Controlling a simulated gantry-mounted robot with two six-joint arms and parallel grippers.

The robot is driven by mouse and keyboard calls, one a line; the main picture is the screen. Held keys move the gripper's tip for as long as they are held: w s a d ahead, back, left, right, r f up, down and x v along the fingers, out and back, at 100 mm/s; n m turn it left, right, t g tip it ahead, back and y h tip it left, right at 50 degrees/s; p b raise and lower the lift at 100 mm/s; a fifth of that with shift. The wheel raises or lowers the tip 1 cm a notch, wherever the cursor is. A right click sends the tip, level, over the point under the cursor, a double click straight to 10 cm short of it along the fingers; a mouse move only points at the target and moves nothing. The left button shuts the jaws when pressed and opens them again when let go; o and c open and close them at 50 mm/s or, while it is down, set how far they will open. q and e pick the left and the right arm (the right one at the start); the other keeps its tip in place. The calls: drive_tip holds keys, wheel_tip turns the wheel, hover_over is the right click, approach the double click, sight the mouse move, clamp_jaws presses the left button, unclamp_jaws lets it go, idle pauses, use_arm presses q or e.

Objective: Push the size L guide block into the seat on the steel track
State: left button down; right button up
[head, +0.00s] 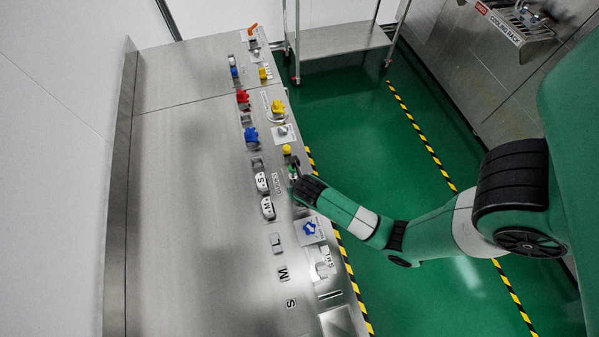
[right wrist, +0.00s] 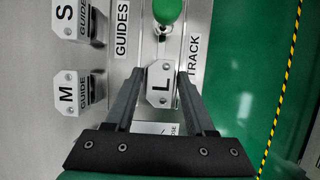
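The size L guide block (right wrist: 160,84), a pale plate with a black L, lies at the steel track (right wrist: 192,60) in the right wrist view. My right gripper (right wrist: 162,74) has one finger on each side of it. Contact on both sides cannot be made out. I cannot tell whether the block is fully in its seat. In the head view my right gripper (head: 297,186) is at the counter's right edge, and the block is not clear there. My left gripper is not in view.
The S guide block (right wrist: 72,20) and M guide block (right wrist: 68,92) stand left of the gripper. A green knob (right wrist: 168,9) is just beyond the L block. The steel counter (head: 180,190) is bare on the left. Coloured fittings, including a blue one (head: 251,135), line its right side.

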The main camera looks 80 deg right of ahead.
drive_tip(key=shift+o, duration=1)
drive_tip(key=p+v, duration=0.4)
drive_tip(key=v, duration=0.7)
drive_tip(key=shift+r, duration=0.3)
